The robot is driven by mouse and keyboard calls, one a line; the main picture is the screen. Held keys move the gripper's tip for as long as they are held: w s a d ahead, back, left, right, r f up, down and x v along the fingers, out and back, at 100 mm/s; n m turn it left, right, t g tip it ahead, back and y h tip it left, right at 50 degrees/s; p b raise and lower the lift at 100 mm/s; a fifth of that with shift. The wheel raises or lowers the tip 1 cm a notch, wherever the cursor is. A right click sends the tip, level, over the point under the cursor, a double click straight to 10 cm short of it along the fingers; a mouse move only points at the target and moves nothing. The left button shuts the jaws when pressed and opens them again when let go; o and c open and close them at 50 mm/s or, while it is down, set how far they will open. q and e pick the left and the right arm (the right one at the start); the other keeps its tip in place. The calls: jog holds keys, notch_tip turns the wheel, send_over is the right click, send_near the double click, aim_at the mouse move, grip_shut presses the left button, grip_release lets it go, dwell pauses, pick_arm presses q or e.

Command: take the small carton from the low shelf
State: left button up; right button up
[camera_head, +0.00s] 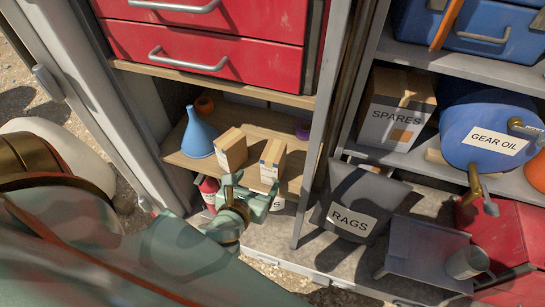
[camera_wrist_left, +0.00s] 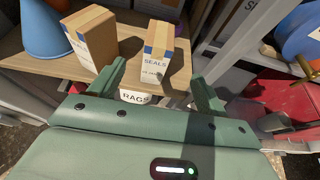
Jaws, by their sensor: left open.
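Two small brown cartons stand side by side on the low wooden shelf (camera_head: 178,160). The right carton (camera_head: 272,161) is nearer my left gripper (camera_head: 250,192); the other carton (camera_head: 231,150) is just left of it. In the left wrist view, the right carton (camera_wrist_left: 156,54), labelled SEALS with blue corner marks, stands near the shelf's front edge, between and beyond the open fingers (camera_wrist_left: 157,84). The other carton (camera_wrist_left: 90,38) is beyond the left finger. The gripper is open and empty, in front of the shelf, apart from the carton. My right gripper is not in view.
A blue funnel (camera_head: 199,134) stands left of the cartons, with an orange object (camera_head: 204,104) behind. A red drawer unit (camera_head: 205,40) hangs above the shelf. A grey upright (camera_head: 322,120) bounds it on the right. A grey RAGS bin (camera_head: 352,215) stands lower right.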

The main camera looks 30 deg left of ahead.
aim_at(270, 163)
pick_arm(q)
jog(key=x, duration=1)
jog(key=shift+w+f+b, duration=0.15)
jog(key=shift+b, duration=0.25)
jog(key=x, duration=0.2)
jog(key=f+b+x, duration=0.1)
jog(key=x, duration=0.2)
jog(key=shift+a, duration=0.1)
jog(key=c, duration=1.2)
